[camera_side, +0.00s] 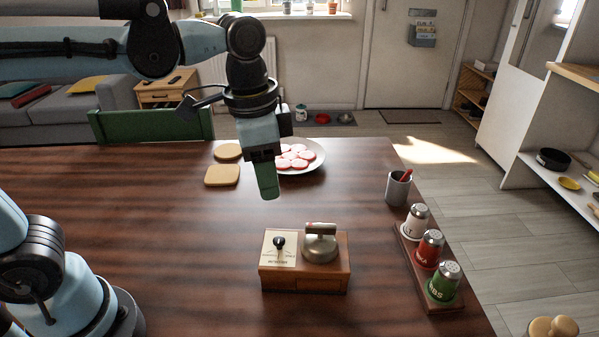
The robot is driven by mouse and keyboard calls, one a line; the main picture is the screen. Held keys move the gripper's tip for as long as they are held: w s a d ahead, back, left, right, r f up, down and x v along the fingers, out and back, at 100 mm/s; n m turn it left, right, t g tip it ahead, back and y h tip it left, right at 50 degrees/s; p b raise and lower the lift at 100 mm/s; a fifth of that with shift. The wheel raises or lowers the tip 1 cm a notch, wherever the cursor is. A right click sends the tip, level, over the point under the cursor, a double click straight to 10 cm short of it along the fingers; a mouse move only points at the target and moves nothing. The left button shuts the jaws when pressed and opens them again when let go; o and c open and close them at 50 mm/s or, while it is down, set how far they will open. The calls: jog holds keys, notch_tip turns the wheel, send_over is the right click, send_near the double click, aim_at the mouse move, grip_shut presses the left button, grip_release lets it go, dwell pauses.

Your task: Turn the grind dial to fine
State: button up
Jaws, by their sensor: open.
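A wooden grinder box (306,283) stands on the table in front of my gripper. A cream label plate (271,257) covers the left of its top. A black-knobbed dial (279,243) stands up from this plate, its knob near the plate's upper middle. The plate's lettering is too small to read, so I cannot tell the dial's setting. A metal dome with a handle (320,241) sits on the right of the box. My gripper (267,194) points down with green fingers, open and empty, above and behind the box, apart from it. The fingers overlap in this view.
A plate of pink slices (318,164) and two tan boards (222,175) lie behind. A grey cup (398,189) and a rack of three shakers (407,248) stand to the right. The table left of the box is clear.

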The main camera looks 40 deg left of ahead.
aim_at(279, 239)
jog(key=shift+m+g, duration=0.6)
jog(key=shift+m, duration=0.1)
jog(key=f, duration=0.3)
jog(key=d+f, duration=0.1)
jog(key=f, duration=0.3)
jog(key=d+f, duration=0.1)
jog(key=f, duration=0.3)
jog(key=shift+f, duration=0.15)
grip_shut()
